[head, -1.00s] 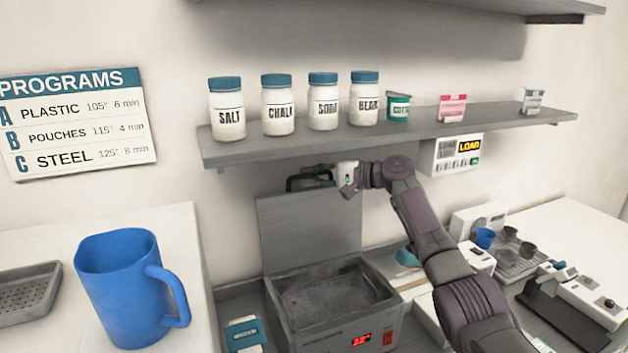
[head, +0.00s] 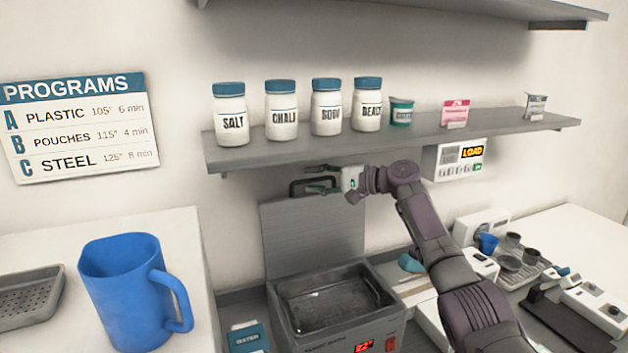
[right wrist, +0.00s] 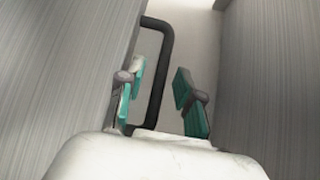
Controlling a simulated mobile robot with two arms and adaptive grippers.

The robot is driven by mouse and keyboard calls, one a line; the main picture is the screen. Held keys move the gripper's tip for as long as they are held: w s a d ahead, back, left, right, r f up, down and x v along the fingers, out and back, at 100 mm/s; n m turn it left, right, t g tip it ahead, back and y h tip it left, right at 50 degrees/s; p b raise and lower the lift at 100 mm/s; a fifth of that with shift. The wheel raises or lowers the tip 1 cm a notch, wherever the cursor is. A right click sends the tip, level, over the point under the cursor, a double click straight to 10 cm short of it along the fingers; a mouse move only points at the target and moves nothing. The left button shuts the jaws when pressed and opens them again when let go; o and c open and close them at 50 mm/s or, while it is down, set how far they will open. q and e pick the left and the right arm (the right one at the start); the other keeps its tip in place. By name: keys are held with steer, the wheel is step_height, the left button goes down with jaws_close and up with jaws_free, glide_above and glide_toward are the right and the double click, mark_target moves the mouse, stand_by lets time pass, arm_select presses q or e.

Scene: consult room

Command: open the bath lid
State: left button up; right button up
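The bath (head: 335,305) is a grey metal box with a dark open basin and a red display on its front. Its lid (head: 312,238) stands upright at the back edge, so the basin is uncovered. A black handle (head: 296,186) sits at the lid's top; it also shows in the right wrist view (right wrist: 168,60). My right gripper (head: 322,181) is at the handle, with its teal fingers spread apart (right wrist: 159,78). The handle shows between and behind the fingers; contact cannot be told. My left gripper is not in view.
A shelf (head: 400,137) with several jars hangs just above my right gripper. A blue jug (head: 122,290) and a grey tray (head: 28,298) stand on the left counter.

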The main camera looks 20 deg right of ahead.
steer(key=v, duration=1.1)
steer(key=shift+s+d, duration=0.2)
